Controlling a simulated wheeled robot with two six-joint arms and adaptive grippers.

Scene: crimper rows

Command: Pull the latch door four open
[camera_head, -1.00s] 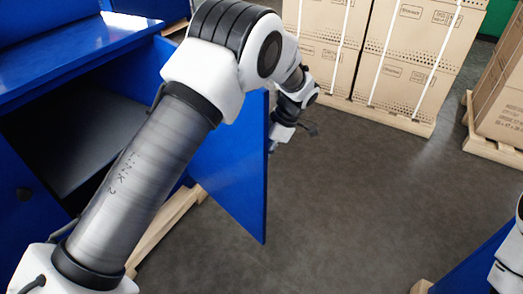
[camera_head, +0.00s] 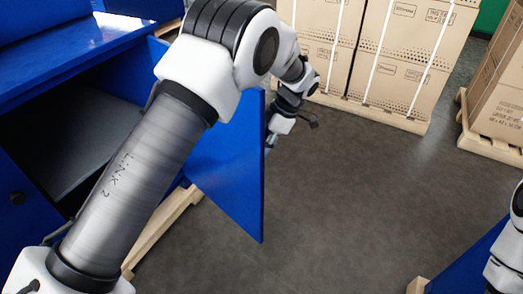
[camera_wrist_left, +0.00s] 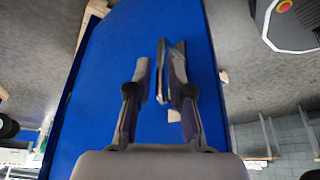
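The blue cabinet door (camera_head: 222,175) stands swung well open, with the dark cabinet interior (camera_head: 62,140) showing. My left arm crosses in front of the cabinet, and its wrist end lies beside the door's far edge. In the left wrist view my left gripper (camera_wrist_left: 160,82) faces the blue door (camera_wrist_left: 100,90). Its two fingers are apart. A thin grey handle-like piece (camera_wrist_left: 161,70) shows between them, close to the right finger; whether they touch is unclear. The left gripper's fingertips are hard to make out in the head view. My right gripper is out of view.
Strapped cardboard boxes (camera_head: 400,50) stand on a pallet at the back, with another boxed pallet (camera_head: 495,95) at the right. The grey floor (camera_head: 340,200) between the door and the pallets is clear.

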